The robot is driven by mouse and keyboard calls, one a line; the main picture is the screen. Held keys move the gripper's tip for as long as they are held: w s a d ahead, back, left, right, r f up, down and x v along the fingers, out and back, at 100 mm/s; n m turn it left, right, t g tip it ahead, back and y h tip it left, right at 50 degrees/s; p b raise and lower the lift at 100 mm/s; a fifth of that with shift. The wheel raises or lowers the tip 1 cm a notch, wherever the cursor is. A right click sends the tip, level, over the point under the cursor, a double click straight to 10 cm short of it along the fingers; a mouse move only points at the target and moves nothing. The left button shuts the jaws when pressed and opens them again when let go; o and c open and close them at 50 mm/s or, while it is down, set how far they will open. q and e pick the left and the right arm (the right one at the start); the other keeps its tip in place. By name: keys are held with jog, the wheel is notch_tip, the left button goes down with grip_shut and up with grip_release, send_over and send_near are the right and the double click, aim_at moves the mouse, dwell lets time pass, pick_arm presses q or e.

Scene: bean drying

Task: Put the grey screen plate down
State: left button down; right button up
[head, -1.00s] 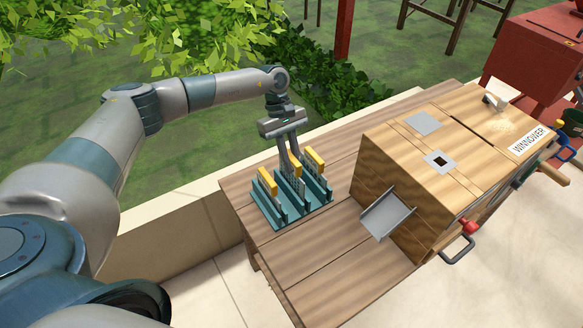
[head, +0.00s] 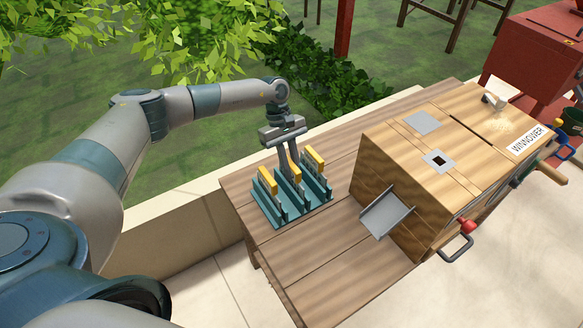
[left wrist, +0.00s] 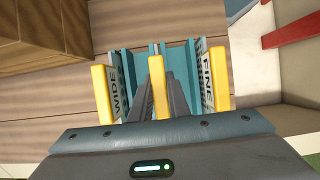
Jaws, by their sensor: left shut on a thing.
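The grey screen plate with a yellow top bar (head: 296,172) stands in the middle of the teal slotted rack (head: 272,222). My left gripper (head: 289,165) points down over the rack and is shut on this plate. In the left wrist view its yellow bar (left wrist: 158,88) shows between my finger parts; its label is hidden. My right gripper is not in view.
The rack stands on a wooden bench (head: 300,262). The wooden winnower (head: 400,160) with its grey chute (head: 386,214) stands to the right. A low pale wall (head: 170,228) and a bush (head: 325,75) lie behind the bench. The bench front is clear.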

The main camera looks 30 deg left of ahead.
pick_arm(q)
jog(key=c, duration=1.7)
grip_release()
jog(key=shift+c, duration=0.2)
jog(key=shift+o, duration=0.3)
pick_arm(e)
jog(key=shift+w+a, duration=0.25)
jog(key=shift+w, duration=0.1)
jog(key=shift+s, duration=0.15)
